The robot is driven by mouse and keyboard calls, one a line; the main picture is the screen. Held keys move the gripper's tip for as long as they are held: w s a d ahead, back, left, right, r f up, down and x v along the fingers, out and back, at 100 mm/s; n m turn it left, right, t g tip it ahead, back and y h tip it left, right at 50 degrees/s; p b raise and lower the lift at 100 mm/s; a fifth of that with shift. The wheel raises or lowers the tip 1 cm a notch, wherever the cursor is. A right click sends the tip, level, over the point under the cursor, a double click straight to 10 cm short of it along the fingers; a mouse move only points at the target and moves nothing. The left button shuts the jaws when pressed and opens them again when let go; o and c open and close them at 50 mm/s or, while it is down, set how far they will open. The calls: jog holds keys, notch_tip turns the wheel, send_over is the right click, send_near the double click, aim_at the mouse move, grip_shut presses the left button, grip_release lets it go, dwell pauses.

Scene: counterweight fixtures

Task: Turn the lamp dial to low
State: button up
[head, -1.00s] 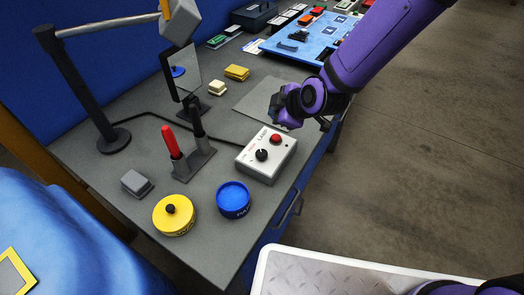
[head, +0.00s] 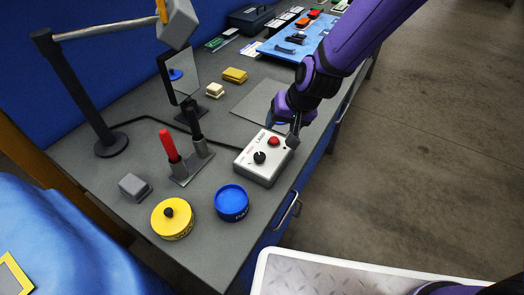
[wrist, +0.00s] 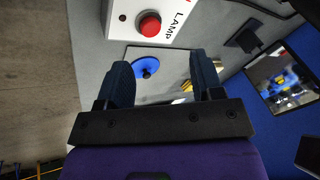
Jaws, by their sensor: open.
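The lamp box (head: 256,173) is a white-topped box on the grey bench, with a black dial (head: 260,157) and a red button (head: 274,141). The dial's pointer setting is too small to read. My gripper (head: 293,141) is just right of the button end of the box, pointing down, apart from the dial. In the wrist view my gripper (wrist: 162,72) shows two spread fingers with nothing held between them. The lamp box (wrist: 176,32) with its LAMP label and red button (wrist: 150,24) is at the top there; the dial is outside that view.
A blue round container (head: 232,203) and a yellow one (head: 172,218) stand in front of the box. A red-handled lever fixture (head: 184,168) and a mirror (head: 180,76) stand to the left. A blue knobbed disc (wrist: 145,67) lies beyond the box.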

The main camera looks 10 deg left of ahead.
aim_at(260, 155)
jog(key=s+r+m+g, duration=0.3)
jog(key=s+m+g, duration=0.1)
jog(key=m, duration=1.2)
jog(key=x, duration=1)
jog(key=shift+w+a+f, duration=0.15)
jog(key=shift+a, duration=0.25)
jog(key=c, duration=0.9)
